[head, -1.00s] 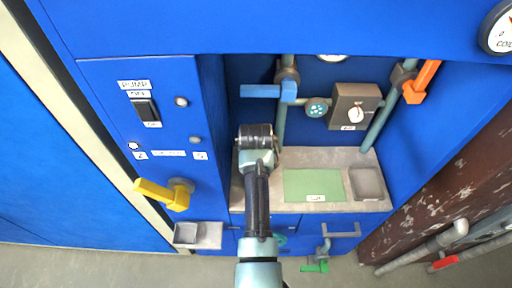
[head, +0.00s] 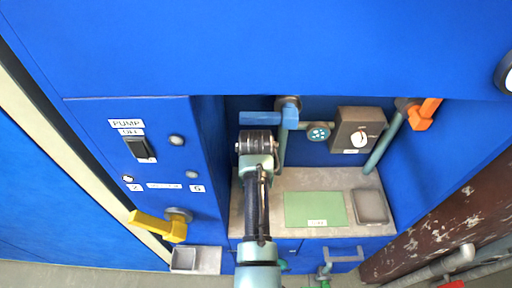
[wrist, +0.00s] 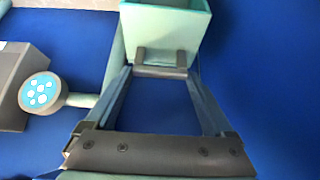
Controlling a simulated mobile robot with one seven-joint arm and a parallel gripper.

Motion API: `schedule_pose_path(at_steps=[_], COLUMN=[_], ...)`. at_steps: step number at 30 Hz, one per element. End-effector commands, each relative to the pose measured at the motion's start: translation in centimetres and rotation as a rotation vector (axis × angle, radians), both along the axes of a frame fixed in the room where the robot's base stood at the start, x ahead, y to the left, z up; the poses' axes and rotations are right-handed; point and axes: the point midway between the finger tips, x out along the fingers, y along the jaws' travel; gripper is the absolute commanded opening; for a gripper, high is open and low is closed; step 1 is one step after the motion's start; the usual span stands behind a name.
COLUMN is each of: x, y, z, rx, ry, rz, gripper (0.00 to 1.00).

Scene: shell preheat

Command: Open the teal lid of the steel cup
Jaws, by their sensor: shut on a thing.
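My gripper (wrist: 160,60) has its pads close together at the top of the wrist view. They are shut on a teal box-like piece (wrist: 165,25), which looks like the teal lid. There, the dark ribbed end of my arm (head: 257,143) is in the recess, just below the blue handle in the picture. The fingertips and the held piece are hidden there.
A blue handle (head: 260,117) and a pipe are close by. A round glass (head: 318,132) and a grey dial box (head: 361,130) sit to the right. A green mat (head: 315,208) lies on the grey shelf. A yellow lever (head: 158,226) sticks out at the left.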

Motion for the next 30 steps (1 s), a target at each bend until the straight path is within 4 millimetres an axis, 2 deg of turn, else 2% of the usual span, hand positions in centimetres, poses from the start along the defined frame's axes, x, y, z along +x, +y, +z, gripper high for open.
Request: schedule_pose_path(at_steps=[3,4,6,17,22,30], x=[0.3,0.3,0.3,-0.2,-1.2,-3.8], y=[0.0,0.0,0.0,0.0,0.0,0.0], z=[0.5,0.5,0.5,0.6,2.0,5.6], rx=[0.000,0.000,0.000,0.000,0.000,0.000], ry=[-0.014,-0.014,-0.013,-0.005,-0.006,-0.010], rz=[0.000,0.000,0.000,0.000,0.000,0.000], gripper=[0.00,0.89,1.00,1.00,1.00,1.00])
